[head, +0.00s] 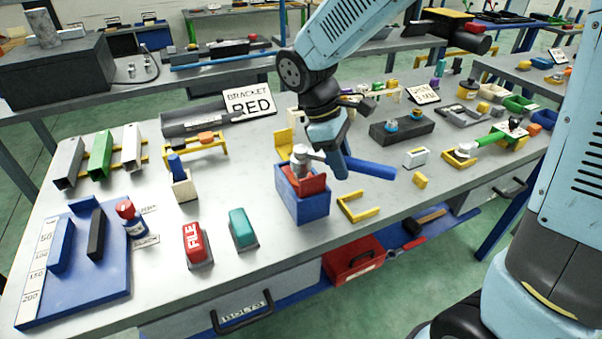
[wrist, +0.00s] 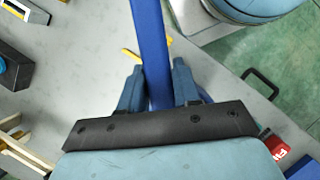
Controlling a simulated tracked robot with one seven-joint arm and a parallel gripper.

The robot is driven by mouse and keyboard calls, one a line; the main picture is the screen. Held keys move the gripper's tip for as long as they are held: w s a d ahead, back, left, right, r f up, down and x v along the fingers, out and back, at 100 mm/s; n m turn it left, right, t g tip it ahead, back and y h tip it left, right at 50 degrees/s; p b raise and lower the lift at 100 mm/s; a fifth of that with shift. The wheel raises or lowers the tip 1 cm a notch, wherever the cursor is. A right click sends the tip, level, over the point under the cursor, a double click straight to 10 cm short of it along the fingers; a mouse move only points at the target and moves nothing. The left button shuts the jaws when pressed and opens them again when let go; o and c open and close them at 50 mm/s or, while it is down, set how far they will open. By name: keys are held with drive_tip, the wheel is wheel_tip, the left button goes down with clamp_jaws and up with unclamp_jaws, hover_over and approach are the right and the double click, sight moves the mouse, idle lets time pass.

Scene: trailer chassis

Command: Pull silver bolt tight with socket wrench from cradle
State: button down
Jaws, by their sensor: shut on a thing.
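My gripper (head: 340,165) is shut on a long blue bar, the wrench handle (head: 372,169), above the bench. The handle sticks out to the right of the fingers. In the wrist view the handle (wrist: 149,45) runs up between the two fingertips (wrist: 157,85). Left of the gripper, a grey metal piece (head: 301,152) stands above a red block (head: 312,184) in a blue box-like fixture (head: 303,206). I cannot tell whether it is the silver bolt, the wrench's socket end, or both together. A yellow U-shaped cradle (head: 357,208) lies empty in front.
A teal block (head: 242,228) and a red FILE block (head: 194,241) stand left of the fixture. A yellow piece (head: 420,181) and a white block (head: 416,157) lie to the right. A BRACKET RED sign (head: 249,100) stands behind. The front edge has free room.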

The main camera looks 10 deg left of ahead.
drive_tip(key=shift+r, duration=1.45)
drive_tip(key=shift+s, duration=0.1)
